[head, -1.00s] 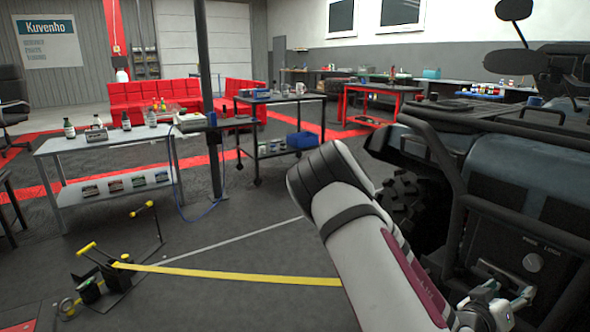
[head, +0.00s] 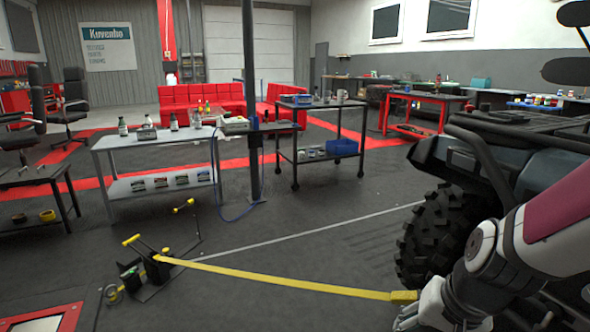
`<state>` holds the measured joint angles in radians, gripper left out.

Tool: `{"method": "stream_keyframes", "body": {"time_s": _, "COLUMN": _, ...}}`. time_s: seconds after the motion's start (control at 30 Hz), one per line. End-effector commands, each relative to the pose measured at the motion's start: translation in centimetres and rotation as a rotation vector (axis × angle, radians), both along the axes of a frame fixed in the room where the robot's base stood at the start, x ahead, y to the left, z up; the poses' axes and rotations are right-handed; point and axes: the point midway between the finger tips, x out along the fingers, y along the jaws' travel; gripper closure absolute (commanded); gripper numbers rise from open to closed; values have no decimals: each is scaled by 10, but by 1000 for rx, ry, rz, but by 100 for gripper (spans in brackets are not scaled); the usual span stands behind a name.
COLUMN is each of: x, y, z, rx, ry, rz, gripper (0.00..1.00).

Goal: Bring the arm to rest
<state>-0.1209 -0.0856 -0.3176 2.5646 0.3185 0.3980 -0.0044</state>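My arm reaches in from the right edge of the head view, bent downward in front of the dark vehicle (head: 490,160). My gripper (head: 405,322) is at the bottom right, low beside the vehicle's tyre (head: 437,235). Its pale fingers are partly cut off by the bottom edge, so whether it is open or shut does not show clearly. A yellow strap (head: 290,285) runs from a floor anchor (head: 150,272) at the left to a yellow end right by my gripper. I cannot tell whether they touch.
A grey bench (head: 150,143) with bottles stands at the left, and a dark cart (head: 320,130) stands past a post (head: 250,110). A red workbench (head: 425,97) is behind. A red-framed floor panel (head: 45,318) lies at bottom left. Open floor lies around the strap.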

Motion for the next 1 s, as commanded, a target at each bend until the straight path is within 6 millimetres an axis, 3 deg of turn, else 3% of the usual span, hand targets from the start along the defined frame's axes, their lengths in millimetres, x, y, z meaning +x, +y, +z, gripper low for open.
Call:
{"method": "stream_keyframes", "body": {"time_s": 0.1, "x": -33, "y": 22, "z": 32, "rx": 28, "ry": 29, "rz": 118, "gripper": 47}}
{"method": "stream_keyframes", "body": {"time_s": 0.3, "x": -102, "y": 40, "z": 71, "rx": 0, "ry": 111, "rz": 285, "gripper": 47}}
{"method": "stream_keyframes", "body": {"time_s": 0.7, "x": -203, "y": 34, "z": 105, "rx": -140, "ry": 247, "rz": 418, "gripper": 47}}
{"method": "stream_keyframes", "body": {"time_s": 0.77, "x": -216, "y": 32, "z": 108, "rx": -163, "ry": 264, "rz": 424, "gripper": 47}}
{"method": "stream_keyframes", "body": {"time_s": 1.0, "x": -207, "y": 32, "z": 145, "rx": -166, "ry": 236, "rz": 425, "gripper": 47}}
